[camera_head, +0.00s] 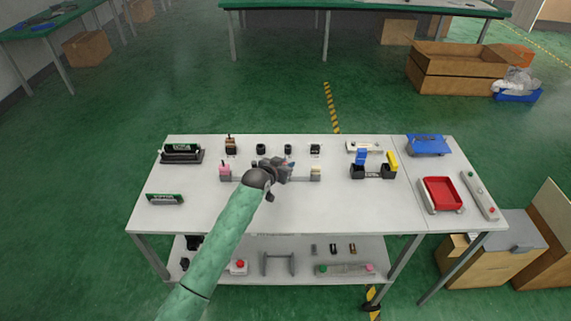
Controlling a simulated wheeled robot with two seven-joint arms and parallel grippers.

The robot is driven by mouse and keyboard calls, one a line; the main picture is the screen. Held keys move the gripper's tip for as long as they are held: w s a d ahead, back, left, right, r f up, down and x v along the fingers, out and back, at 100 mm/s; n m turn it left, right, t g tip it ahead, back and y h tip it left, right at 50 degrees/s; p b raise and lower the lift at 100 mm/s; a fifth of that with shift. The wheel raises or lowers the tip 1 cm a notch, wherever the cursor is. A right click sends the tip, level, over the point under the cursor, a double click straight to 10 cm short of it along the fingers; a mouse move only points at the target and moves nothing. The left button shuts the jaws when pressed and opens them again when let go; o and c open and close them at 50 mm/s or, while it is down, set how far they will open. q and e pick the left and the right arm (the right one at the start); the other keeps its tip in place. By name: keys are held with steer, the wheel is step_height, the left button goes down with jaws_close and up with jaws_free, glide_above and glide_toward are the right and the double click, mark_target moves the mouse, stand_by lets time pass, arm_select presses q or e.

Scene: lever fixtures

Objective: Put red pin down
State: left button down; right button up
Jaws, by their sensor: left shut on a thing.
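My left gripper (289,170) is over the middle of the white table, at the end of my green arm. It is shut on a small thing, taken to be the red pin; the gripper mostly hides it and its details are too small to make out. Beneath and beside the gripper is a low fixture with a pink block (225,171) at its left end and a cream block (316,173) at its right end. My right gripper is not in view.
Small dark holders (288,149) stand along the back. The table's front middle-right (340,210) is clear.

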arm_select(q)
steer(key=c, duration=1.2)
jaws_free()
steer(key=shift+f, duration=0.1)
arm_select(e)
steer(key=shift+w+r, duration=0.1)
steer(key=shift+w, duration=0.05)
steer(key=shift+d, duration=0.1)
arm_select(q)
steer(key=shift+s+a, duration=0.1)
steer(key=shift+s+a+r, duration=0.2)
steer(key=shift+s+r, duration=0.05)
steer(key=shift+s, duration=0.1)
steer(key=b+v, duration=0.3)
steer(key=v, duration=0.8)
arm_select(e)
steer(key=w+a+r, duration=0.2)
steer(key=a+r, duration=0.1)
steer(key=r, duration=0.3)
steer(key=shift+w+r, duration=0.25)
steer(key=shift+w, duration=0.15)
